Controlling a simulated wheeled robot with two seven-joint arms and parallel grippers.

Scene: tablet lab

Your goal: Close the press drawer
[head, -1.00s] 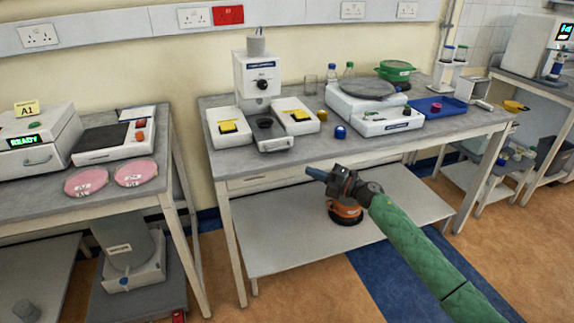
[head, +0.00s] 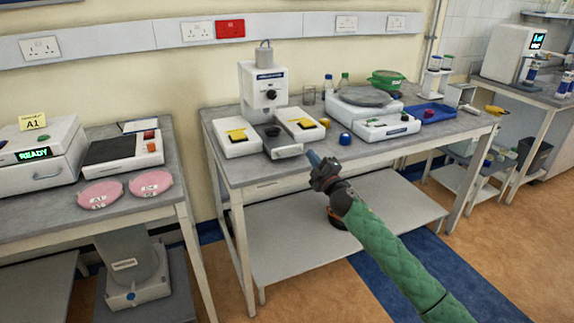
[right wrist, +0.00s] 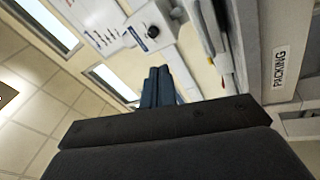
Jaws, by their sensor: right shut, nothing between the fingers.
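The tablet press (head: 263,85) stands on the grey bench, with a black knob on its white head. Its drawer (head: 287,151) sticks out at the front between two white blocks with yellow-and-black tops. My right gripper (head: 313,157) is shut and empty, just right of the drawer front in the head view; I cannot tell whether they touch. The right wrist view shows its blue fingers (right wrist: 158,88) together, with the press's knobbed head (right wrist: 150,32) beyond them. My left gripper is out of view.
A white balance-like device (head: 372,127) and a blue tray (head: 432,113) stand to the right on the bench. A blue cap (head: 345,138) lies near the front edge. A left table holds two pink discs (head: 100,194). A lower shelf (head: 290,245) runs under the bench.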

